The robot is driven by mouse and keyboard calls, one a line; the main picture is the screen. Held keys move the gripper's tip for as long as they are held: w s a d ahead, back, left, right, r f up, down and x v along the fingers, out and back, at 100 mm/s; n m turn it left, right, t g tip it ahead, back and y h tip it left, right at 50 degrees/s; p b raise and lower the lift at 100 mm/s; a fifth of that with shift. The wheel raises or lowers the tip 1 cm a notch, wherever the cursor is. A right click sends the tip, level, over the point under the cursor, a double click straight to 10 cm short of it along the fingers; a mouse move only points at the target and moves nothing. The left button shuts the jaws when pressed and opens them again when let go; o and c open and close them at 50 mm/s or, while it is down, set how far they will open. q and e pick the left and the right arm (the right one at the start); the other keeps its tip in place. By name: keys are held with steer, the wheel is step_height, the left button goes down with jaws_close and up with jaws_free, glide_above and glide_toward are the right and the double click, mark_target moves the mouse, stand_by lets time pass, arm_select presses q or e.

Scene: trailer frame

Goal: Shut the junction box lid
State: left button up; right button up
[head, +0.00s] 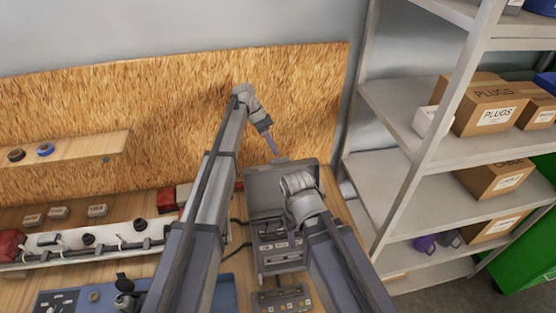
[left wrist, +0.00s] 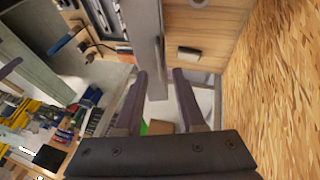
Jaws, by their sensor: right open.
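The grey junction box (head: 281,246) stands on the bench with its lid (head: 262,182) raised, its inside showing. My left gripper (head: 272,146) is at the lid's upper edge, on the far side of the box. In the left wrist view its two fingers (left wrist: 162,80) are apart, with the lid's edge (left wrist: 148,35) in line with the gap between them. I cannot tell whether they touch it. My right gripper (head: 298,184) is in front of the lid's right part. Its wrist hides its fingers and some of the lid.
A chipboard panel (head: 130,95) stands close behind the lid. Grey shelving (head: 400,180) with cardboard boxes (head: 490,110) is on the right. A small terminal piece (head: 282,299) lies before the box. A white rail with cables (head: 70,240) is at left.

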arm_select(q)
steer(key=b+x, duration=0.3)
steer(key=x, duration=0.1)
steer(key=shift+d+f, duration=0.1)
steer(key=shift+f, duration=0.1)
steer(key=shift+r, duration=0.1)
steer(key=shift+c, duration=0.4)
jaws_close()
stand_by(0.8)
